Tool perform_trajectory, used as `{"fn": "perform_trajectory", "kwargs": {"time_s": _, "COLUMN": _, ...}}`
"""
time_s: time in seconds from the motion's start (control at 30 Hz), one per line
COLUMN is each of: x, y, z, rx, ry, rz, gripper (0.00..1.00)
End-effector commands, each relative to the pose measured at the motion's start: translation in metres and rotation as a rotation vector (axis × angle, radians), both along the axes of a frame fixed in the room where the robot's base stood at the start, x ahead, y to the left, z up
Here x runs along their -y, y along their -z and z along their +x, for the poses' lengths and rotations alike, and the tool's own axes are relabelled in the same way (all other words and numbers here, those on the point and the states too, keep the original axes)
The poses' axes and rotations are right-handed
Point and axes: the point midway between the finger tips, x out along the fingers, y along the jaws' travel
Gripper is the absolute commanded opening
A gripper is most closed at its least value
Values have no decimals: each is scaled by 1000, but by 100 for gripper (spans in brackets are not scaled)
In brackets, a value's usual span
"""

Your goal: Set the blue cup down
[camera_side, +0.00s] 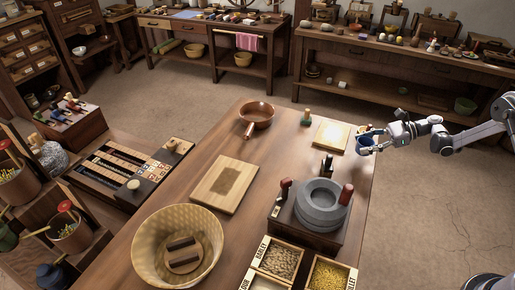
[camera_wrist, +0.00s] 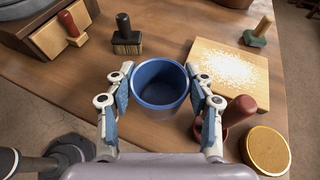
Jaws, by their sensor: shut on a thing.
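The blue cup (camera_wrist: 160,86) is upright between the two fingers of my gripper (camera_wrist: 161,98) in the wrist view, its open top facing the camera and its inside looking empty. The fingers are shut on its sides. In the side view, my gripper (camera_side: 372,142) reaches in from the right with the cup (camera_side: 364,146) at the right edge of the wooden table (camera_side: 262,160). The gripper partly covers the cup there. I cannot tell whether the cup's base touches the table.
A flour-dusted board (camera_wrist: 228,72) lies just right of the cup, and a red-handled tool (camera_wrist: 238,112) stands close to the right finger. A round yellow-topped thing (camera_wrist: 266,150) is nearby. A dark brush (camera_wrist: 126,40) and the stone quern (camera_side: 320,205) stand on the other side.

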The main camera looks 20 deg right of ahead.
Motion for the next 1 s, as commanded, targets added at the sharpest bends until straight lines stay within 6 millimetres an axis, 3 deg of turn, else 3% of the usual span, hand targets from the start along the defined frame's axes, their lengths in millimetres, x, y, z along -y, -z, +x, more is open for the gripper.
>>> {"fn": "perform_trajectory", "kwargs": {"time_s": 0.3, "x": 0, "y": 36, "z": 0, "rx": 0, "ry": 1, "rz": 0, "gripper": 21}}
{"fn": "perform_trajectory", "kwargs": {"time_s": 0.77, "x": 0, "y": 42, "z": 0, "rx": 0, "ry": 1, "rz": 0, "gripper": 20}}
{"fn": "perform_trajectory", "kwargs": {"time_s": 0.8, "x": 0, "y": 42, "z": 0, "rx": 0, "ry": 1, "rz": -1, "gripper": 63}}
{"fn": "perform_trajectory", "kwargs": {"time_s": 1.0, "x": 0, "y": 42, "z": 0, "rx": 0, "ry": 1, "rz": -1, "gripper": 63}}
